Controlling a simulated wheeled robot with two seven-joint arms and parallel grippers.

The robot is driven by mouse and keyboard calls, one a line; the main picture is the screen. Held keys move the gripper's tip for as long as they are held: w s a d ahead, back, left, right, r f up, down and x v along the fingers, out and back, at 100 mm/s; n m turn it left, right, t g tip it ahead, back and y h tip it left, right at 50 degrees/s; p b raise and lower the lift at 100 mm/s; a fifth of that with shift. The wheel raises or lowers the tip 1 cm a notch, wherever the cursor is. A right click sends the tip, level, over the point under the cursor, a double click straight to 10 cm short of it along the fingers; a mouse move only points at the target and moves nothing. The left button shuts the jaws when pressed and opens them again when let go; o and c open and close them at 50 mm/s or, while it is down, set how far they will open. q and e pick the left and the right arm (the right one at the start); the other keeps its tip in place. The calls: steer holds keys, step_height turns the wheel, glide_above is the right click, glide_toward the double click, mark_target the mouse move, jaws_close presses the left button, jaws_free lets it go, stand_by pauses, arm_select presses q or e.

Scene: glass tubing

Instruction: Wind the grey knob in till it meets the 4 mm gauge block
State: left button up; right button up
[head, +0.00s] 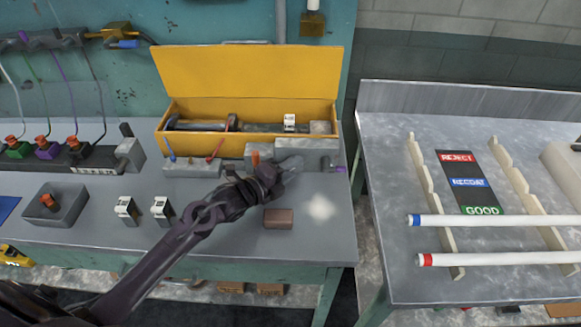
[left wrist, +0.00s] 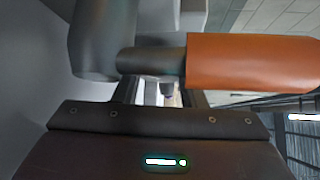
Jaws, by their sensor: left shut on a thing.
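My left gripper (head: 288,168) reaches from the lower left to a grey fixture (head: 306,147) in front of the yellow box. It is shut at the fixture, and the arm hides what lies between its fingers in the head view. In the left wrist view its fingers (left wrist: 158,92) stand behind a dark grey shaft (left wrist: 150,61), with an orange cylinder (left wrist: 250,62) at the right. I take the held thing to be the grey knob, but its outline is not clear. Small labelled metal blocks (head: 126,210) stand on the bench; their sizes are unreadable. My right gripper is not in view.
The open yellow box (head: 243,75) stands behind the fixture, with another labelled block (head: 289,122) inside. A brown block (head: 278,218) lies in front. A grey box with an orange button (head: 48,200) stands at left. The right table (head: 400,200) holds two white tubes on racks.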

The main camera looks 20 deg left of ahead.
arm_select(q)
steer(key=shift+r+m+g+y+p, duration=0.4)
steer(key=shift+m+g+p, duration=0.25)
steer(key=shift+p, duration=0.25)
steer(key=shift+m+g+y+p, duration=0.55)
steer(key=shift+m+y+p, duration=0.15)
steer(key=shift+y, duration=0.3)
steer(key=shift+w+d+m+g+y, duration=0.1)
steer(key=shift+d+m+g+y, duration=0.05)
steer(key=shift+m+g+y, duration=0.5)
steer(key=shift+m+g+y+p, duration=0.3)
steer(key=shift+m+y, duration=0.1)
steer(key=shift+y, duration=0.35)
steer(key=o, duration=1)
steer(key=shift+d, duration=0.1)
